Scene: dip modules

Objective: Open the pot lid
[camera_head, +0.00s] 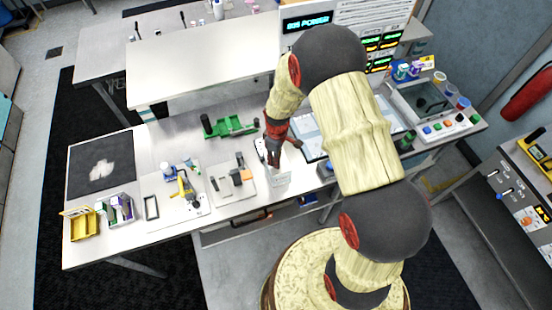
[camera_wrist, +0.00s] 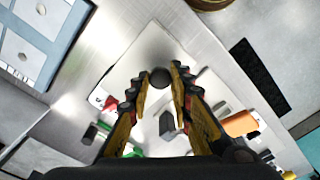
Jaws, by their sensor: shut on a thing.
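My gripper (camera_wrist: 161,76) has its two fingers closed around a small dark round knob (camera_wrist: 159,78) in the wrist view. The knob appears to belong to the pot lid, a pale surface (camera_wrist: 125,78) partly hidden by the fingers. The fingers hide part of the pot's top there. I cannot tell whether the lid is seated or lifted.
A green holder (camera_head: 229,127) stands behind and left of my gripper.

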